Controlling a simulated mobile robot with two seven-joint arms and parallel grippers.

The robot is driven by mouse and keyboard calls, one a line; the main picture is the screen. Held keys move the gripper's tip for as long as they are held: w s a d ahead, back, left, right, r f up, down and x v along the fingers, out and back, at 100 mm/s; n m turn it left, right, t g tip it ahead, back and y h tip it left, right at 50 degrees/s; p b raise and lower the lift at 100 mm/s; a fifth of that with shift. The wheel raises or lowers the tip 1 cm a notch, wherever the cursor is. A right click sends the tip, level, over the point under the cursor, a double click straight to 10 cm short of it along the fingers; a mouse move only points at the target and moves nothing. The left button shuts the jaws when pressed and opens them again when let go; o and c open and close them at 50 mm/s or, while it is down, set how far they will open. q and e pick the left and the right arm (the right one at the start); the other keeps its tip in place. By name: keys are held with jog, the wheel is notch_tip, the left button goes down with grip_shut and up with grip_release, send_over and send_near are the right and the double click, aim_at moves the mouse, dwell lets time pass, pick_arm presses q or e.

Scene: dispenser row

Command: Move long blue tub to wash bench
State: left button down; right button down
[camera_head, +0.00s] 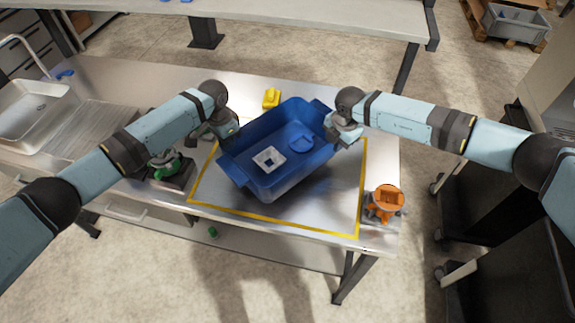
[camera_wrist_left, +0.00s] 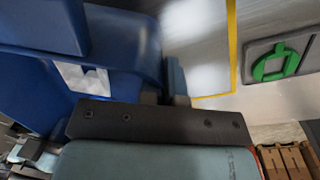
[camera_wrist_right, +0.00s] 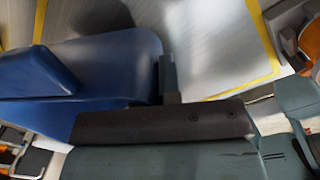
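The long blue tub (camera_head: 285,175) is over the metal bench top, turned diagonally across a yellow-outlined area. It holds a white square piece with a dark centre (camera_head: 269,159) and a blue round piece (camera_head: 302,142). My left gripper (camera_head: 226,130) is at the tub's left long wall, and my right gripper (camera_head: 341,133) is at its right side near the far corner. In the left wrist view a dark finger (camera_wrist_left: 178,82) lies against the tub wall; the right wrist view shows the same (camera_wrist_right: 168,76). Each gripper's other finger is mostly hidden. Whether the tub touches the bench is unclear.
An orange device (camera_head: 384,203) stands at the bench's right front corner. A green-topped device (camera_head: 168,167) stands left of the yellow outline (camera_head: 275,224). A yellow object (camera_head: 271,98) lies behind the tub. A sink (camera_head: 35,110) is at far left, and another bench (camera_head: 300,14) stands behind.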

aim_at(231, 152)
pick_arm(q)
jog(key=shift+w+d, duration=0.1)
jog(key=shift+w, duration=0.05)
pick_arm(e)
jog(key=shift+d, duration=0.3)
